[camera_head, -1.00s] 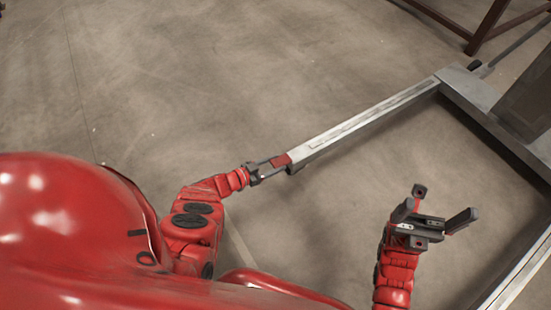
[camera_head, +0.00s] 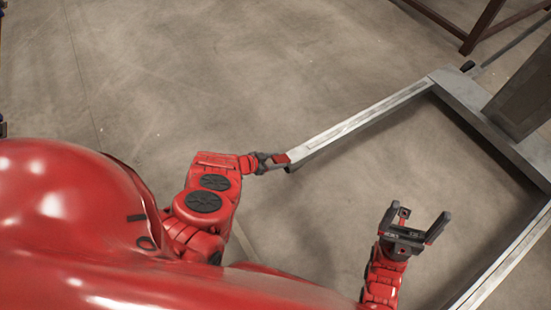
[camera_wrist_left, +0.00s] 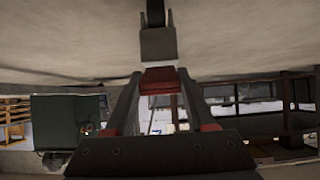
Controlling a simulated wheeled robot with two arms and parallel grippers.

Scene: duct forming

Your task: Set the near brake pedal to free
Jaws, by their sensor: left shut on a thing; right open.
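The near brake pedal (camera_head: 281,159) is a small red piece at the near end of a pale metal leg (camera_head: 355,122). My left gripper (camera_head: 276,160) reaches it from the left and is shut on it. In the left wrist view the red pedal (camera_wrist_left: 160,80) sits between the fingertips, with the grey end of the leg (camera_wrist_left: 158,45) just beyond. The pedal's exact tilt is hard to tell. My right gripper (camera_head: 420,222) is open and empty, over bare floor between the frame's two legs.
The leg joins a grey crossbeam (camera_head: 455,90) at the right, and a second leg (camera_head: 510,255) runs along the lower right. A brown metal frame (camera_head: 484,25) stands at the top right. The concrete floor left of the near leg is clear.

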